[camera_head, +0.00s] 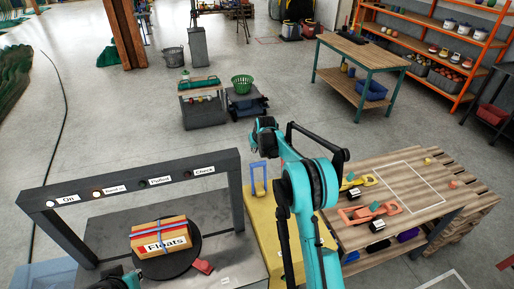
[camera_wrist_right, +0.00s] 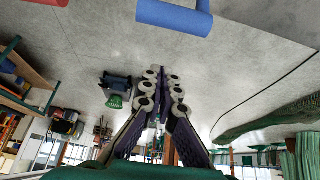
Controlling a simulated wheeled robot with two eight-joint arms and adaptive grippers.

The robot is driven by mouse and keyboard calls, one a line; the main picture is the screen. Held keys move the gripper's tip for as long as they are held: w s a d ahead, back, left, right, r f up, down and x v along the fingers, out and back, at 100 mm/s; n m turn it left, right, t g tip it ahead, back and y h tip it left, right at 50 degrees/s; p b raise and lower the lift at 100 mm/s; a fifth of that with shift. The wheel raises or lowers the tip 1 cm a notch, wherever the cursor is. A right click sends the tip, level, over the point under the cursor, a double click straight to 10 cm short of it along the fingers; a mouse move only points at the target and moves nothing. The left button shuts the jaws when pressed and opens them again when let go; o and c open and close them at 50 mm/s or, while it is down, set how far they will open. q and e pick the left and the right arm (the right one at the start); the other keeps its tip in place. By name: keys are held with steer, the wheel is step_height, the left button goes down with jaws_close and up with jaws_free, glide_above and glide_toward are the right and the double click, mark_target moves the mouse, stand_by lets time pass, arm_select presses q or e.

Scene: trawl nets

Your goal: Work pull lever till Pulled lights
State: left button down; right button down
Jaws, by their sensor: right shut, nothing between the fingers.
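The pull lever (camera_head: 259,178) is a blue loop handle standing on a yellow box (camera_head: 262,218) right of the dark arch. In the right wrist view a blue bar (camera_wrist_right: 174,16), apparently its handle, is at the top edge, apart from the fingers. My right gripper (camera_wrist_right: 163,85) is shut and empty; in the head view it is largely hidden by its own arm, near and above the lever. On the arch (camera_head: 150,181), the On light (camera_head: 50,203) and the light beside it (camera_head: 97,192) glow. The Pulled light (camera_head: 141,184) is dark. My left gripper is not visible.
A wooden table (camera_head: 395,225) with yellow and orange tools stands at right. Open floor lies behind the arch.

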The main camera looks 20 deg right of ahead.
steer(key=s+f, duration=0.2)
steer(key=f, duration=0.1)
steer(key=shift+s+f, duration=0.15)
steer(key=shift+s, duration=0.15)
steer(key=shift+s, duration=0.1)
